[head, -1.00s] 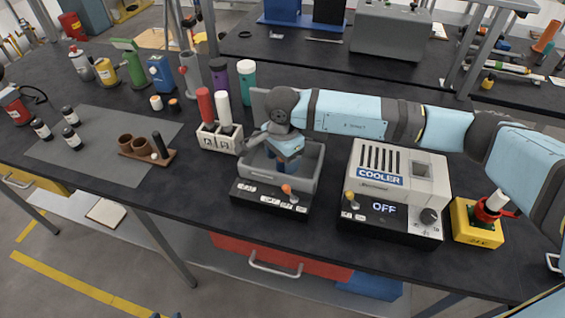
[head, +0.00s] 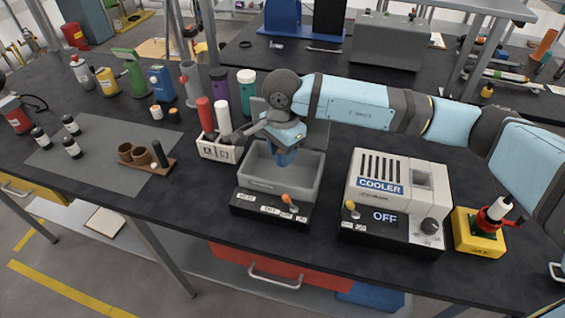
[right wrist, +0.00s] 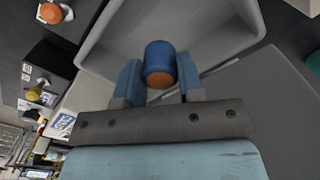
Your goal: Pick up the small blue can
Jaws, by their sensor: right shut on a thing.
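The small blue can (right wrist: 160,58) has a blue side and an orange-brown end. In the right wrist view it sits between the two blue fingers of my right gripper (right wrist: 158,80), which is shut on it. In the head view my right gripper (head: 288,150) points down over the grey open-topped bin (head: 255,186). Its fingers largely hide the can there, and I cannot tell exactly how high it is above the bin floor. My left gripper is not in view.
A white cooler box (head: 428,200) reading OFF stands right of the bin. A white holder (head: 215,150) with red and white cylinders stands close on the left. A yellow button box (head: 478,238) is at the far right. A grey mat (head: 95,165) lies left.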

